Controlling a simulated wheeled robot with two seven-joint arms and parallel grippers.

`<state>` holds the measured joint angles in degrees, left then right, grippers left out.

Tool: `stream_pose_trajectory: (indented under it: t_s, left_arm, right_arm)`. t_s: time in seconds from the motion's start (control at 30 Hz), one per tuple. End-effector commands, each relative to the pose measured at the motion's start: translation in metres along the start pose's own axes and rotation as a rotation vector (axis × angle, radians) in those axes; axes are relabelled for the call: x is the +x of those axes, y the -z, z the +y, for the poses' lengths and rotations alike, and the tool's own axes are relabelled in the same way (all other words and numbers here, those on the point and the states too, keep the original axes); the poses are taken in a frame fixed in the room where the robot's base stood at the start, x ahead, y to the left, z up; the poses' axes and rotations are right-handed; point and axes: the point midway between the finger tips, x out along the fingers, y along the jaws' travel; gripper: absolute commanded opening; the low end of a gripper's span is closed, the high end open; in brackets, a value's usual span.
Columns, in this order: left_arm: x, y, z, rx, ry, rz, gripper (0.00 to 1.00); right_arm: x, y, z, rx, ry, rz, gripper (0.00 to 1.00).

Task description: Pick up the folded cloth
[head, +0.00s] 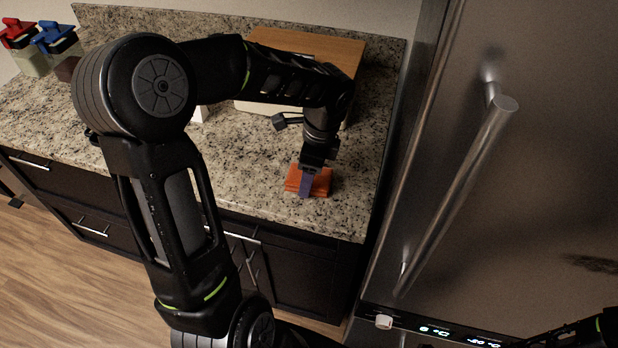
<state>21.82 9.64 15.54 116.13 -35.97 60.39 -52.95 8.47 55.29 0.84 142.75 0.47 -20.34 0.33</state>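The folded cloth (322,184) is orange and lies on the speckled granite counter near its front edge, toward the right end. A blue-purple strip shows over its middle; I cannot tell whether it is part of the cloth or of my gripper. My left gripper (308,176) points down at the cloth from above and overlaps it in the picture. Its fingertips are too small and dark to show whether they are open, shut or touching the cloth. Of my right arm only a dark piece shows at the bottom right corner; its gripper is out of view.
A wooden-topped box (310,42) stands behind my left arm against the backsplash. Containers with a red lid (17,33) and a blue lid (53,37) stand at the far left. A steel fridge with a long handle (460,190) rises close on the right. The counter (250,170) left of the cloth is clear.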

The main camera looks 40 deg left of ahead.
Motion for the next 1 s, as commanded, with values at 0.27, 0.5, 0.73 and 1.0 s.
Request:
stream_pose_trajectory:
  t_s: [0.27, 0.5, 0.73, 1.0]
  left_arm:
    - [0.0, 0.0, 0.0, 0.0, 0.0, 0.0, 0.3]
    - [0.0, 0.0, 0.0, 0.0, 0.0, 0.0, 0.18]
    - [-0.005, -0.001, -0.001, -0.001, 0.002, 0.0, 0.18]
    - [-0.046, -0.007, -0.001, -0.001, 0.006, 0.001, 0.18]
  right_arm:
    - [0.0, 0.0, 0.0, 0.0, 0.0, 0.0, 0.0]
    - [0.0, 0.0, 0.0, 0.0, 0.0, 0.0, 0.0]
    - [0.001, 0.0, 0.0, 0.0, 0.0, 0.0, 0.0]
    - [0.006, 0.001, 0.002, -0.001, 0.002, 0.002, 0.0]
